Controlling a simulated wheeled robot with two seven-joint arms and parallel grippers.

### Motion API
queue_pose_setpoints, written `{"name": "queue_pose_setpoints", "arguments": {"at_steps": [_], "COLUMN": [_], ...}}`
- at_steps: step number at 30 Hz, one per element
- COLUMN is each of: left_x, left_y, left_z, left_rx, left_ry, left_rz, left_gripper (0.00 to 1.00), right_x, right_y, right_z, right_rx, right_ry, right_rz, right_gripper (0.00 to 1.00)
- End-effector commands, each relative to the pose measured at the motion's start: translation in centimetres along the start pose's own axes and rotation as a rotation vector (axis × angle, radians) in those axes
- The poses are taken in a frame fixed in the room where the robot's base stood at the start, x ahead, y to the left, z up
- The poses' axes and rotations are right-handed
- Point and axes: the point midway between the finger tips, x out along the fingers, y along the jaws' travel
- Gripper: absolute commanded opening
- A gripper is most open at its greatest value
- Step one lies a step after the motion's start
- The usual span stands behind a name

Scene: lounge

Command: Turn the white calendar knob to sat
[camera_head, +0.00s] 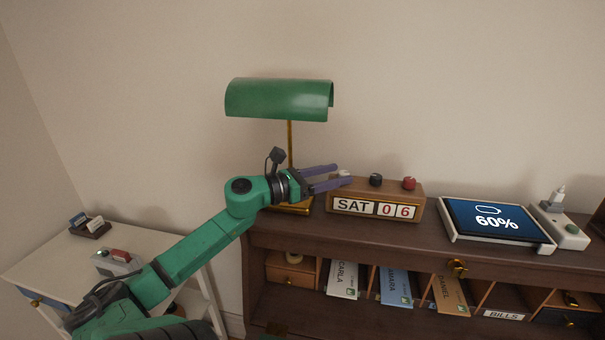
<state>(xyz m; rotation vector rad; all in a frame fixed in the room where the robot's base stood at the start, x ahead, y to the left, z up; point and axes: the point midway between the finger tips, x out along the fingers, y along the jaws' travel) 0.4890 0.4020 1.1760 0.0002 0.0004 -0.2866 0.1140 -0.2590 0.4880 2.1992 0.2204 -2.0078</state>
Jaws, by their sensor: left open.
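The wooden calendar (420,208) stands on top of the desk and reads SAT 0 6. The white knob (344,173) is on its top at the left end, partly hidden by my gripper. My left gripper (345,175) is open, its purple fingers level and pointing right at the white knob, one finger on the far side and one on the near side. I cannot tell whether the fingers touch it. A black knob (375,179) and a red knob (409,183) stand farther right on the calendar top. My right gripper is not in view.
A green-shaded lamp (279,99) stands just behind my left gripper. A tablet showing 60% (493,219) lies on the dark desk (395,246) to the right. Cubbies with envelopes are below. A white side table (50,252) is at the left.

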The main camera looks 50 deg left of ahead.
Motion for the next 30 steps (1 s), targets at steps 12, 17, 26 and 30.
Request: {"name": "queue_pose_setpoints", "arguments": {"at_steps": [12, 17, 26, 30], "left_x": [-10.7, -11.7, -11.7, -11.6], "left_y": [0.1, 0.0, 0.0, 0.0], "left_z": [-0.3, 0.0, 0.0, 0.0], "left_rx": [-0.001, 0.000, 0.000, 0.000], "left_ry": [-0.002, 0.000, -0.001, -0.001], "left_rz": [0.003, 0.000, 0.000, 0.000], "left_gripper": [0.67, 0.67, 0.67, 0.67], "right_x": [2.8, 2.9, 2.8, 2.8], "right_y": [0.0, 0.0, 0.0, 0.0], "right_z": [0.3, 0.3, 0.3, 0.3], "right_rx": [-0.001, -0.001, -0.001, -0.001], "right_ry": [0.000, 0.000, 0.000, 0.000], "right_rz": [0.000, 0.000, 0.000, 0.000], "right_gripper": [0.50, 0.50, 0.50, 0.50]}}
